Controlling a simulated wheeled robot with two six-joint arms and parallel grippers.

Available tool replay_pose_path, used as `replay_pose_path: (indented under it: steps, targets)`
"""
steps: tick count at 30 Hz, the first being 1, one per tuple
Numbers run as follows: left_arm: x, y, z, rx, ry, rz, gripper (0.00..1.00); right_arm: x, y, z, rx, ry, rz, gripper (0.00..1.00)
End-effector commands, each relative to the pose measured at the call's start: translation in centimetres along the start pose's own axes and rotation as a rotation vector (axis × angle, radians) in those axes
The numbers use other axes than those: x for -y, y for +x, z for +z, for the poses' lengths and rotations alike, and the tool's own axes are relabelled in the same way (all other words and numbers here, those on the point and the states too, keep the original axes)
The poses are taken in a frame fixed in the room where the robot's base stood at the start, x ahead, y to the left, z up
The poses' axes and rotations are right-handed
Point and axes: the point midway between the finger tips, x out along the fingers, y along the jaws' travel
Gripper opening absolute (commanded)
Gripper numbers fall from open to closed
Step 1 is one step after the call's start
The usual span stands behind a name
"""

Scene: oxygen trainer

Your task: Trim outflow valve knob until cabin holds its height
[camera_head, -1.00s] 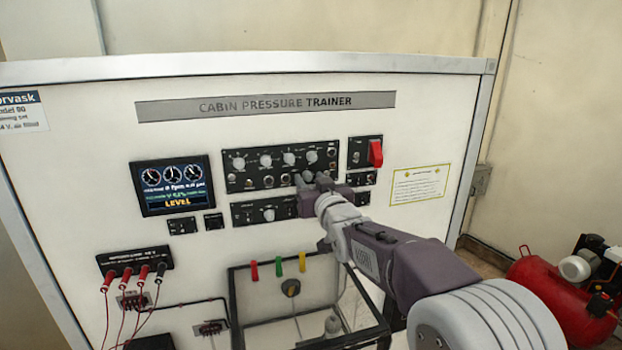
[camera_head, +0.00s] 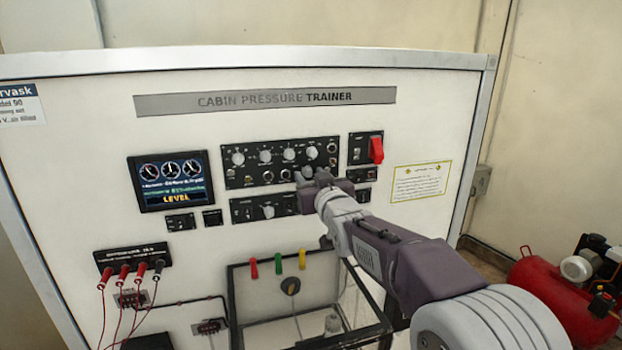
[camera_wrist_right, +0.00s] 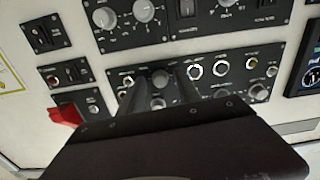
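The trainer panel (camera_head: 90,130) carries a black control plate (camera_head: 322,147) with knobs in an upper row and small fittings below. My right gripper (camera_head: 312,177) reaches its lower right part. In the right wrist view, which looks upside down, the two dark fingers of my right gripper (camera_wrist_right: 163,88) stand apart on either side of a round grey knob (camera_wrist_right: 160,77). I see no clear contact. The knob's label is unreadable. The display (camera_head: 170,180) shows three dials, small blurred text and the word LEVEL. My left gripper is not in view.
A red switch guard (camera_head: 376,150) sits just right of the control plate. Red leads (camera_head: 122,296) hang lower left. A red compressor (camera_head: 562,295) stands right.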

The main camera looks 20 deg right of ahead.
Motion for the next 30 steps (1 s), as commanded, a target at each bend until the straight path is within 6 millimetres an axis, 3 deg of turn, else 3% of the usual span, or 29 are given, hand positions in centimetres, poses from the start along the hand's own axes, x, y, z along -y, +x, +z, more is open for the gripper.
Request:
replay_pose_path:
  steps: [8,13,19,30]
  targets:
    - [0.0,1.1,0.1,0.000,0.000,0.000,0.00,0.0,-1.1,0.2,-0.005,0.001,0.000,0.40]
    - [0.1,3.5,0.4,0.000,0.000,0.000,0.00,0.0,-4.7,0.5,-0.007,0.000,0.001,0.40]
    - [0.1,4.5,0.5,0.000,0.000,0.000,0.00,0.0,-8.2,0.1,-0.003,-0.001,0.001,0.40]
    - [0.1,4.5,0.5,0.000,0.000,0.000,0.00,0.0,-9.1,0.0,0.000,0.000,0.000,0.40]
